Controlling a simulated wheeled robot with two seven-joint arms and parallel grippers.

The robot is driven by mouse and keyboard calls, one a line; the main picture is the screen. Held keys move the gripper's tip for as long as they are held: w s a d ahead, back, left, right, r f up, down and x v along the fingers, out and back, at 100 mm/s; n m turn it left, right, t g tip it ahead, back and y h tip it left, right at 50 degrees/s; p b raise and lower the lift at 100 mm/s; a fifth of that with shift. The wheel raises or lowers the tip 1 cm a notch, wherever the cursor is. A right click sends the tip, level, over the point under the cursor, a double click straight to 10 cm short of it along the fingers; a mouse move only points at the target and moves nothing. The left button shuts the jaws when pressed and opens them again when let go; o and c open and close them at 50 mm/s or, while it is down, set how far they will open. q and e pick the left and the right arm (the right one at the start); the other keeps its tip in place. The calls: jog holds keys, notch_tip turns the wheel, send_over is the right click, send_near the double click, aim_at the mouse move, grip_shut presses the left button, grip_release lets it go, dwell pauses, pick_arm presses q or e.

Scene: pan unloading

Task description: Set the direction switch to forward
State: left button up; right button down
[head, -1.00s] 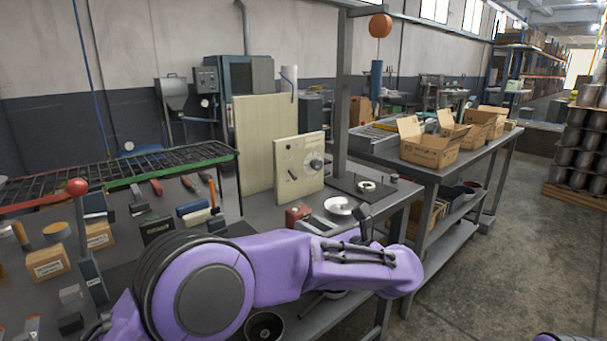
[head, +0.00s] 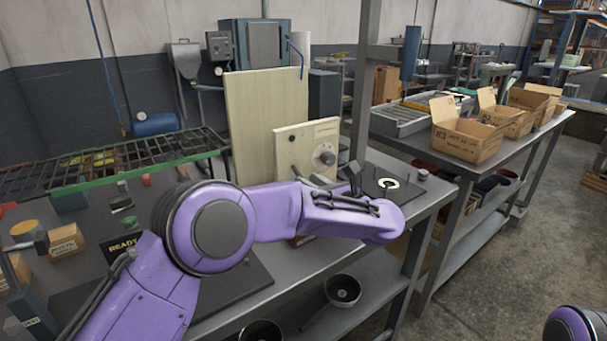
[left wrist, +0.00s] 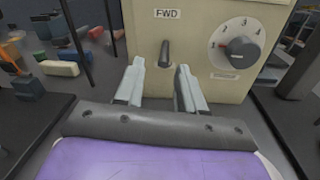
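The cream control panel (head: 296,143) stands upright on the bench in the head view, partly hidden by my left arm. In the left wrist view the panel (left wrist: 198,20) fills the upper middle. The dark direction switch lever (left wrist: 164,54) sits just below the FWD label (left wrist: 167,14); which way it is set is hard to tell. My left gripper (left wrist: 161,84) is open in front of the panel, its two pale fingers apart on either side of the lever's line, with nothing held. In the head view its fingers are mostly hidden by my arm. My right gripper is out of view.
A numbered dial (left wrist: 240,52) is on the panel right of the lever. A tall cream board (head: 262,120) stands behind. A green-edged rack (head: 120,165) is at left. A dark plate with a white ring (head: 388,184) lies right. Cardboard boxes (head: 465,138) stand on another bench.

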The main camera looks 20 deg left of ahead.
aim_at(297, 172)
pick_arm(q)
jog(key=shift+w+a+f, duration=0.2)
jog(key=shift+w+a, duration=0.35)
jog(key=shift+w, duration=0.05)
jog(key=shift+w+a+f, duration=0.15)
jog(key=shift+w+a, duration=0.4)
jog(key=shift+w, duration=0.05)
jog(key=shift+a, duration=0.2)
jog(key=shift+s+r, duration=0.15)
jog(key=shift+r, duration=0.05)
jog(key=shift+f, duration=0.1)
grip_shut()
